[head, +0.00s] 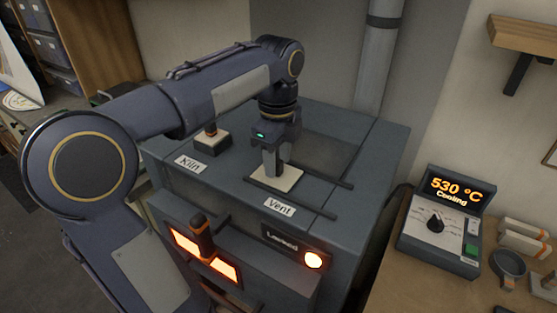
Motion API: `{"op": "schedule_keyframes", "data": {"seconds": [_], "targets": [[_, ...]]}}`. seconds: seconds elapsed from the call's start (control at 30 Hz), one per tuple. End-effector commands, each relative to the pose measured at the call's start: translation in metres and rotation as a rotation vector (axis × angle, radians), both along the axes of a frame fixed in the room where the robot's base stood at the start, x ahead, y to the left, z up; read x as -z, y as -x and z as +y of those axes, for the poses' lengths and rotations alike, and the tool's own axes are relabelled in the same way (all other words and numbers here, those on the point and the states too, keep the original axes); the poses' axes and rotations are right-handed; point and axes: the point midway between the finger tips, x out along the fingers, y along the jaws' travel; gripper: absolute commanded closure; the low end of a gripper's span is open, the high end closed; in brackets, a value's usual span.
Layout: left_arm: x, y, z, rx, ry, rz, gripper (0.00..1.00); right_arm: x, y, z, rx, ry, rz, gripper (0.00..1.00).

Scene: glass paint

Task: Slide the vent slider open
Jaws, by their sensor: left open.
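The vent slider, a pale square plate (290,183), lies between two dark rails on top of the grey kiln (375,165). A "Vent" label (280,208) is in front of it. My left gripper (276,172) points down over the plate, with its fingertips at or just above it. The gripper is open. It hides the plate's middle, so I cannot tell whether a knob stands between the fingers. The track behind the plate, toward the back right, looks bare. My right gripper is not in view.
A small box with a knob (211,140) stands by the "Kiln" label (190,164). The kiln front has a glowing window, a handle and a lit "Locked" panel (285,242). A controller (440,222) reads 530 °C, Cooling. A vertical pipe (378,60) rises behind the kiln.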

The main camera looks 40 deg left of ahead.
Motion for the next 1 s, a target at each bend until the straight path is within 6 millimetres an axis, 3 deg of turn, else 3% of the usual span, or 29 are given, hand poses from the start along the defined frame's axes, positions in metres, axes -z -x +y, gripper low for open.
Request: {"op": "schedule_keyframes", "data": {"seconds": [0.4, 0.7, 1.0], "targets": [[0.0105, 0.0004, 0.0003, -0.002, 0.000, -0.001, 0.59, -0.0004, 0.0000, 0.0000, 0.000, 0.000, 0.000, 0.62], [0.0103, 0.0004, 0.0002, -0.002, 0.000, -0.001, 0.99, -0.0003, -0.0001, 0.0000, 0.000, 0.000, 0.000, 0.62], [0.0098, -0.0006, -0.0070, 0.003, 0.001, 0.000, 1.00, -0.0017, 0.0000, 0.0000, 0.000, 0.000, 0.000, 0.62]]}}
